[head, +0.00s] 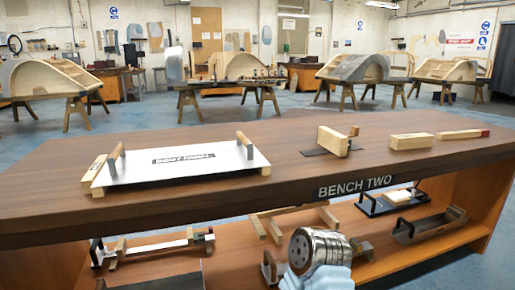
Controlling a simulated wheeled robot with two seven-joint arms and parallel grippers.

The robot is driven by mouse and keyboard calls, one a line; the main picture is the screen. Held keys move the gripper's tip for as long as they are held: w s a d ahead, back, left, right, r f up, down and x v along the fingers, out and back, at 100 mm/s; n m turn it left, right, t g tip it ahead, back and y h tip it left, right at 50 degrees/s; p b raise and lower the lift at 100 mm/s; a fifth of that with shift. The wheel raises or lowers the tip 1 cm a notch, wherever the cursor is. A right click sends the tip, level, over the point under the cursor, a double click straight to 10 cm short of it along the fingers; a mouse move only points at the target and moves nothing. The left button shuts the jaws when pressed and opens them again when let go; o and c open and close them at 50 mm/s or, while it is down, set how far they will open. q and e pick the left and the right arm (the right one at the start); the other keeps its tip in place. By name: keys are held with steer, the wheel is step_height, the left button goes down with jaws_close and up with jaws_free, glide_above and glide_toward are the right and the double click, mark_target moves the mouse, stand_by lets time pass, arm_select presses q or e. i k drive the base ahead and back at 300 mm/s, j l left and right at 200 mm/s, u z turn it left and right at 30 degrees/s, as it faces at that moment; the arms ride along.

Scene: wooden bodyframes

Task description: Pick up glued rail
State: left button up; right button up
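I cannot tell for certain which piece is the glued rail. A slim wooden piece with a dark red end (462,134) lies at the right of the bench top. A thicker wooden block (411,141) lies just left of it. Another wooden block with a small upright peg (333,141) stands on a dark mat near the middle. A longer wooden piece (93,170) lies along the left edge of a white panel. Neither gripper's fingers are visible. A round metal arm part of mine shows at the bottom centre, in front of the lower shelf.
The brown bench (290,160) spans the view. The white panel (190,165), with two upright wooden grips and a printed label, covers its left part. The lower shelf (240,240) holds wooden frames and metal fixtures. Bare bench top lies between the pieces. Bodyframes on trestles stand behind.

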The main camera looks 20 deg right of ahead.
mark_target(418, 139)
steer(key=z, duration=1.9)
